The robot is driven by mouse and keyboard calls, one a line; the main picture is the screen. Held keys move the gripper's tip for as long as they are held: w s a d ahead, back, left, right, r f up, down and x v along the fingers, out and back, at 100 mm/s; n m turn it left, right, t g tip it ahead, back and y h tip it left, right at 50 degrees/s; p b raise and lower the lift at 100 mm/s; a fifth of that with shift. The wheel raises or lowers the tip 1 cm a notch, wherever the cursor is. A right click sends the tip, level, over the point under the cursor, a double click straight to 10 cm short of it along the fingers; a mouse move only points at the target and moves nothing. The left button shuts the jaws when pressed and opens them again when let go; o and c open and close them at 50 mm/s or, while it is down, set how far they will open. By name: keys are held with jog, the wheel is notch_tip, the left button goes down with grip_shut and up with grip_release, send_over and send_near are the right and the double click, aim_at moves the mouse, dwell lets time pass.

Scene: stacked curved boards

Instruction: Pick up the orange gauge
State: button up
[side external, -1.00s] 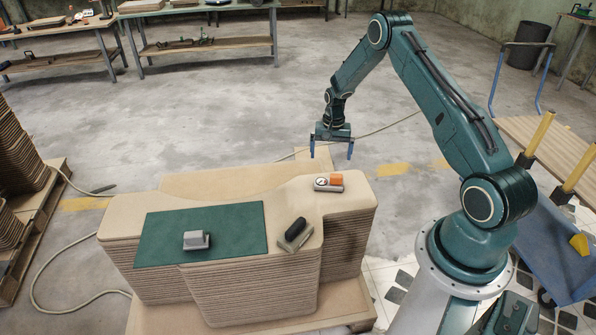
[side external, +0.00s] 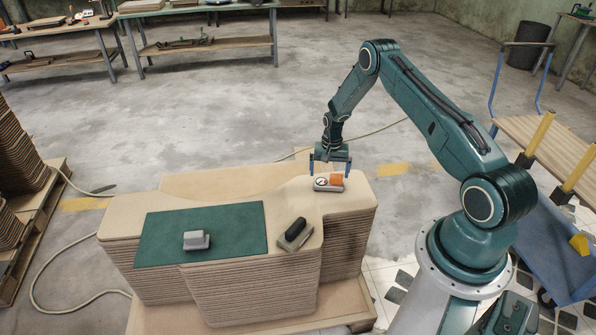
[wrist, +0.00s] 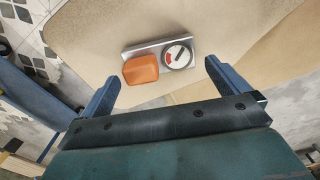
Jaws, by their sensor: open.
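The orange gauge (side external: 336,179) lies on the right part of the top board, near its far edge. It has a grey base, a round white dial with a red mark, and an orange block. In the wrist view the gauge (wrist: 177,55) sits ahead of the fingertips, a little above the middle of the gap, with the orange block to the left and the dial to the right. My gripper (side external: 329,172) is open and empty, with its blue fingers pointing down just above and behind the gauge. In the wrist view my gripper (wrist: 162,72) shows both fingers apart, not touching the gauge.
The stack of curved boards (side external: 250,275) carries a green mat (side external: 160,228) with a small grey block (side external: 196,240) on it. A black-handled tool (side external: 295,234) lies in front of the gauge. A blue trolley (side external: 565,245) stands at the right.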

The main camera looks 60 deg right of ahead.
aim_at(329, 182)
jog(key=shift+f, duration=2.35)
jog(key=c, duration=0.8)
jog(key=shift+r, duration=0.15)
notch_tip(329, 182, up, 20)
jog(key=shift+f, duration=0.15)
